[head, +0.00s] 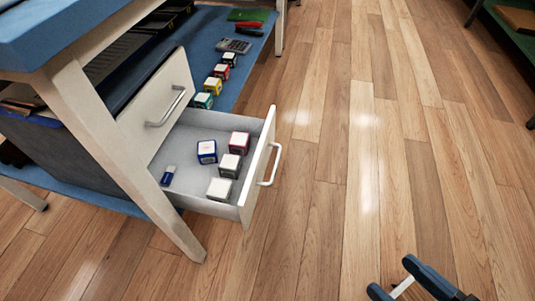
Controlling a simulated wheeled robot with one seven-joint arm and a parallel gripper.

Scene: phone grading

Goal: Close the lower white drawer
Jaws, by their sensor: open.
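The lower white drawer (213,198) is pulled out from under the blue-topped table, on the left of the head view. Its front panel carries a silver bar handle (271,166) on the right side. Inside lie several small white-topped boxes and a small blue item (168,175). The upper white drawer (160,100) above it is shut, with its own silver handle (167,107). My gripper (391,279) is at the bottom right, with dark blue fingers apart and empty. It is well to the right of the drawer, over the floor, and partly cut off by the frame edge.
A slanted white table leg (125,165) stands left of the open drawer. A blue shelf (254,58) behind holds a row of small boxes, a calculator (235,46) and a red tool. The wooden floor (340,170) between drawer and gripper is clear.

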